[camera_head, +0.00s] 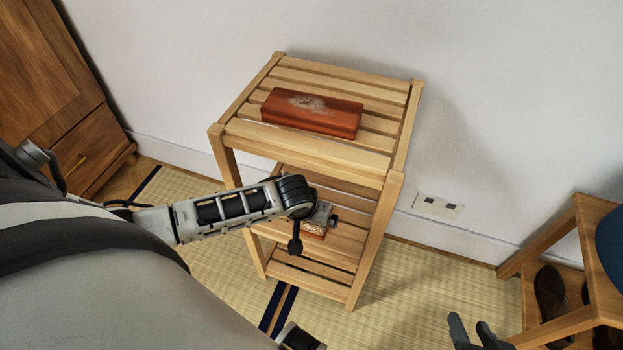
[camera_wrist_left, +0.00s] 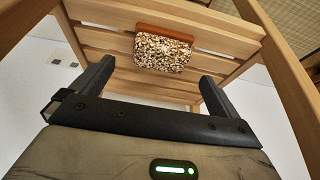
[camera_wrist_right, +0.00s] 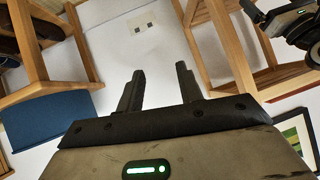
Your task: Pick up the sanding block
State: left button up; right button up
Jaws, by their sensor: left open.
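The sanding block, a small block with a speckled, gritty face and an orange-red edge, lies on the slatted lower shelf. It shows in the left wrist view (camera_wrist_left: 163,52) and, partly hidden by my left arm and gripper, in the head view (camera_head: 313,232). My left gripper (camera_head: 318,216) is open at the lower shelf; in the left wrist view the block lies ahead between its fingers, not gripped. My right gripper (camera_head: 471,331) is open and empty, low at the right, away from the shelf; its fingers also show in the right wrist view (camera_wrist_right: 160,75).
The wooden rack (camera_head: 330,159) stands against the white wall; its top slats and posts are close to my left arm. A larger red-brown block (camera_head: 312,113) lies on top. A wooden cabinet (camera_head: 45,85) is at left, a low shoe rack (camera_head: 545,240) at right.

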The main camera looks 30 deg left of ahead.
aim_at(315, 232)
pick_arm(q)
jog(key=b+x, duration=0.2)
jog(key=x, duration=0.2)
jog(key=shift+w+f, duration=0.2)
jog(key=shift+w+a+f+b, duration=0.1)
jog(key=shift+f+b, duration=0.25)
jog(key=shift+b, duration=0.05)
jog(key=shift+w, duration=0.1)
jog(key=c, duration=1)
pick_arm(e)
jog(key=f, duration=0.1)
jog(key=a+f, duration=0.1)
jog(key=f, duration=0.1)
jog(key=shift+w+a+f+g, duration=0.15)
jog(key=shift+w+f+g, duration=0.05)
jog(key=shift+w+g, duration=0.15)
